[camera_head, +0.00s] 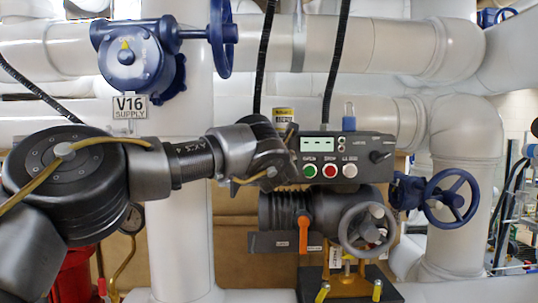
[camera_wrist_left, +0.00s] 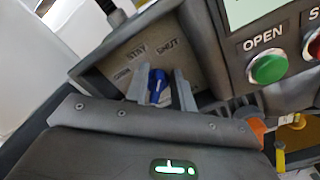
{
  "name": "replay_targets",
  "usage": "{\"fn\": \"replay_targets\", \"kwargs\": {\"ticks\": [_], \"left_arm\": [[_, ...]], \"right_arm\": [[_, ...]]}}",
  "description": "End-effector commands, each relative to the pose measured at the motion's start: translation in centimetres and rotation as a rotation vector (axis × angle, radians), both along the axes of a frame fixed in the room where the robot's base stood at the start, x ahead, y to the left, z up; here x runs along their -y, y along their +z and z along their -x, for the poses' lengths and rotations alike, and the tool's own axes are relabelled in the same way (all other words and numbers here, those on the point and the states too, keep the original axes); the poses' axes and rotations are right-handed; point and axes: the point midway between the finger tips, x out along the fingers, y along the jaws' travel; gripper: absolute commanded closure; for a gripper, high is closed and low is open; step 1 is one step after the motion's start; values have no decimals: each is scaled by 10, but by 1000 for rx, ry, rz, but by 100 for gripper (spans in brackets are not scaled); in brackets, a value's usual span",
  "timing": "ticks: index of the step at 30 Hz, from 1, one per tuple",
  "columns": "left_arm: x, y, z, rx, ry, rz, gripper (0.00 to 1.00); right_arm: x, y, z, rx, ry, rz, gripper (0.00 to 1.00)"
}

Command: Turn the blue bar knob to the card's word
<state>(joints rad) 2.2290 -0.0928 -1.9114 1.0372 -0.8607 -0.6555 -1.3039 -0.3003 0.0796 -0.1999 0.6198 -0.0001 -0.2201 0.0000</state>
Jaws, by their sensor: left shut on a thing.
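The blue bar knob (camera_wrist_left: 157,84) sits on a grey plate (camera_wrist_left: 108,66) with printed words in the left wrist view. STAY and SHUT read above it; a third word at the left is too blurred to read surely. The bar's upper end points roughly between STAY and SHUT. My left gripper (camera_wrist_left: 160,92) is shut on the knob, one pale finger on each side. In the head view my left gripper (camera_head: 286,172) is at the control box's left side and hides the knob. A small yellow-topped card (camera_head: 284,115) stands above the box; its word is too small to read.
The control box (camera_head: 375,147) carries a green button (camera_head: 310,171), a red button (camera_head: 330,171) and a white one. Below it are a grey handwheel (camera_head: 367,230) and an orange lever (camera_head: 303,234). A blue handwheel (camera_head: 450,199) is at the right. White pipes surround everything.

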Motion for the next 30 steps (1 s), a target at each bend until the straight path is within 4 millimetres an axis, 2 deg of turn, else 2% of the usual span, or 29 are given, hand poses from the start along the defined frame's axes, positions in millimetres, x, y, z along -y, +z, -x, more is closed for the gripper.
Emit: {"fn": "replay_targets", "kwargs": {"ticks": [6, 13, 30], "left_arm": [[3, -1, 0, 1, -1, -142, 98], [4, -3, 0, 1, -2, -232, 98], [4, -4, 0, 0, -1, -270, 98]], "right_arm": [[0, 4, 0, 0, 0, 0, 64], [0, 6, 0, 0, 0, 0, 64], [0, 6, 0, 0, 0, 0, 64]]}}
